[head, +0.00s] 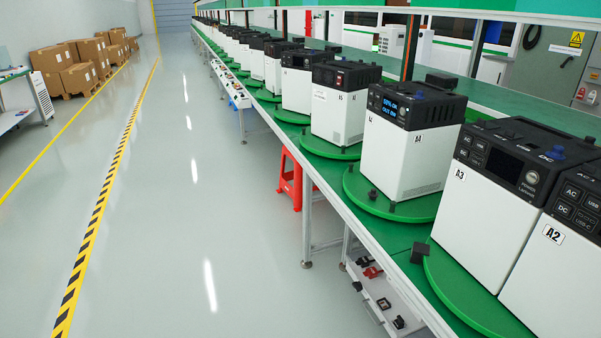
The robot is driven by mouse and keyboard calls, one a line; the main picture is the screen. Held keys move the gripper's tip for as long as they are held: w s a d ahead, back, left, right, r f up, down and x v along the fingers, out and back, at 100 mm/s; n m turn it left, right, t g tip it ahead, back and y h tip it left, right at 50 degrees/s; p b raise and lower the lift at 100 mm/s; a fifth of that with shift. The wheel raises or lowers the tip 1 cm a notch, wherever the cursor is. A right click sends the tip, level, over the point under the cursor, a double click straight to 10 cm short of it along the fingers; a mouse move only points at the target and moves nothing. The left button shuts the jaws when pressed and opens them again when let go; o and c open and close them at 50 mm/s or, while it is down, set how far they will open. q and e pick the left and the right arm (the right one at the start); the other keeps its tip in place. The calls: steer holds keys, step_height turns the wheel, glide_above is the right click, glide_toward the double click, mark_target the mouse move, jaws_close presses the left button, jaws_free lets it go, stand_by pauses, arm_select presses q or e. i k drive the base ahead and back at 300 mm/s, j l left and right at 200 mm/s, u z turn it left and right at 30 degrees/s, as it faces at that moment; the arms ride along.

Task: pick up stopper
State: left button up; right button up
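No part in view is clearly marked as the stopper. A small black block (419,252) sits at the front edge of the green line, between the turntables of the units A3 and A4; it may be the stopper. A smaller black peg (373,194) stands on the rim of the green turntable (358,190) under unit A4 (400,150). Neither of my grippers is in the head view.
White units with black tops, including A3 (480,220) and A2 (560,270), line the bench. Below it are a red stool (290,180) and a low shelf (385,300) with small red and black parts. Cartons (80,75) stand far left. The grey floor is clear.

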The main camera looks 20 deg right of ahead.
mark_target(373, 194)
steer(key=i+j+z, duration=0.1)
steer(key=i, duration=0.5)
steer(key=i+j+z, duration=0.1)
steer(key=i, duration=0.5)
steer(key=i+j+z, duration=0.15)
steer(key=i, duration=0.4)
